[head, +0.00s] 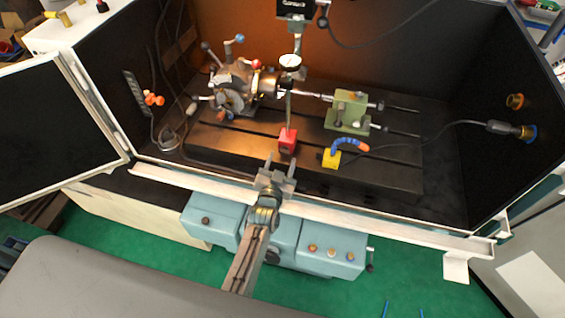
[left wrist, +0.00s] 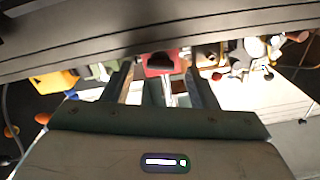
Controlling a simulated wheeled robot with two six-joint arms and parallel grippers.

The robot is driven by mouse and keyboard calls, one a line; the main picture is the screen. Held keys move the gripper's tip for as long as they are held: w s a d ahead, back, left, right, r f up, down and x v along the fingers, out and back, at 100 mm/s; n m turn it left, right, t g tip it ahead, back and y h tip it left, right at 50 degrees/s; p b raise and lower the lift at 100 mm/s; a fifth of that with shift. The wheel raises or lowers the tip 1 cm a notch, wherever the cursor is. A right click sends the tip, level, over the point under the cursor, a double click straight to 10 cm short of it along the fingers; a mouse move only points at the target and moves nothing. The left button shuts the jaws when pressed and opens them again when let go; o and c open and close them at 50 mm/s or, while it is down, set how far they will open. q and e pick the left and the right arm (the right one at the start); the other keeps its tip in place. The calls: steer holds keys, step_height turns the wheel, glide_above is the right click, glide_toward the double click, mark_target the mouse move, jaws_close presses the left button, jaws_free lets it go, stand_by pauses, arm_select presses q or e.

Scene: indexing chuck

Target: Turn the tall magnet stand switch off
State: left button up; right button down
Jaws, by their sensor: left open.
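The tall magnet stand has a red block base (head: 288,140) on the dark slotted machine table. A thin upright post (head: 290,105) rises from it to a round dial gauge (head: 290,62). My left gripper (head: 281,161) is open and empty, just in front of and below the red base, near the enclosure's front rail. In the left wrist view the red base (left wrist: 158,66) shows between the tips of the open left gripper (left wrist: 159,72), with a dark part on its face. I cannot tell the switch's position. My right gripper is not in view.
A yellow block (head: 331,158) with a blue and orange flexible hose (head: 350,143) stands right of the red base. A green tailstock (head: 348,112) is behind it. The indexing chuck (head: 235,85) is at the left. The front rail (head: 215,185) runs under my left arm.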

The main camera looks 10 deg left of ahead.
arm_select(q)
steer(key=shift+w, duration=0.9)
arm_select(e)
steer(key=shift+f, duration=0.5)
arm_select(q)
steer(key=shift+c, duration=0.4)
steer(key=c, duration=0.9)
steer(key=shift+n, duration=1.6)
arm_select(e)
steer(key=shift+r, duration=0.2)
